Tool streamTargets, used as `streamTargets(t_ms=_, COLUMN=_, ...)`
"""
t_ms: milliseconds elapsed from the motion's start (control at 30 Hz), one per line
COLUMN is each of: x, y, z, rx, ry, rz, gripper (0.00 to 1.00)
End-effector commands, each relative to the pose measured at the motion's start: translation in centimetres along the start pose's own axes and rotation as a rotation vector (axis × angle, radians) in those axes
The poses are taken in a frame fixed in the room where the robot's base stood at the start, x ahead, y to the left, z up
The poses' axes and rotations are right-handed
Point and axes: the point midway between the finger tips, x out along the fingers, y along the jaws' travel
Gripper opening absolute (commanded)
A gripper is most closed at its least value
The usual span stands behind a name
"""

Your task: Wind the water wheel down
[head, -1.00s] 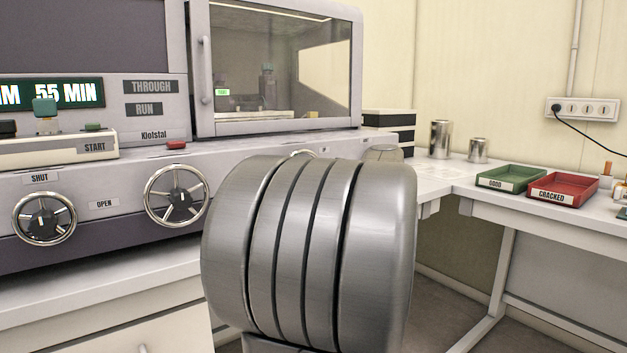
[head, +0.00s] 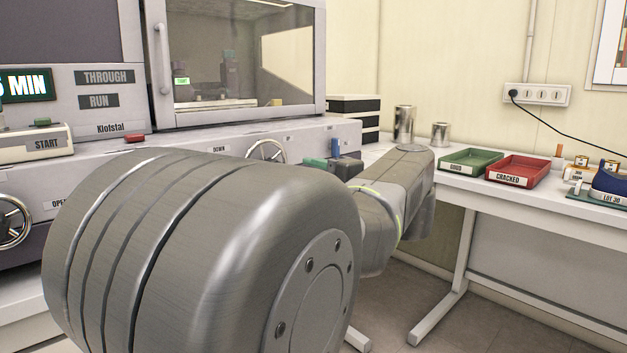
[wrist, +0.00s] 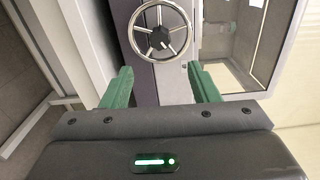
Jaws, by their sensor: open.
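A chrome spoked hand wheel (head: 267,151) sits on the machine's front panel, right of a DOWN label (head: 218,149). Its lower part is hidden behind my arm in the head view. No label naming it as water is readable. In the wrist view, a spoked wheel with a dark hub (wrist: 160,31) stands ahead of my gripper (wrist: 160,68), centred between its two green fingers. The fingers are spread and empty, with the wheel apart from them. In the head view a green finger (head: 315,163) shows right of the wheel; the rest is mostly hidden.
Another chrome wheel (head: 12,222) with an OPEN label is at the far left. Above the panel is a glazed cabinet (head: 240,60). On the right bench stand a green GOOD tray (head: 470,168), a red CRACKED tray (head: 516,178) and metal cans (head: 404,124). Floor is open below.

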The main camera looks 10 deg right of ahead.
Motion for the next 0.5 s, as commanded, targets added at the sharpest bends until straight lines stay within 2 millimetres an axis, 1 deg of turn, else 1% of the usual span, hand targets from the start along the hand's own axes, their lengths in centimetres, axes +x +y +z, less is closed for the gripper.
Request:
streamTargets(t_ms=33, x=-0.6, y=-0.1, z=-0.1, rx=0.000, ry=0.002, rz=0.000, gripper=0.55)
streamTargets(t_ms=100, x=-1.1, y=-0.1, z=-0.1, rx=0.000, ry=0.002, rz=0.000, gripper=0.55)
streamTargets(t_ms=200, x=-1.5, y=0.0, z=0.0, rx=0.000, ry=0.000, rz=0.000, gripper=0.55)
streamTargets(t_ms=500, x=-1.7, y=0.0, z=0.0, rx=0.000, ry=-0.001, rz=0.000, gripper=0.55)
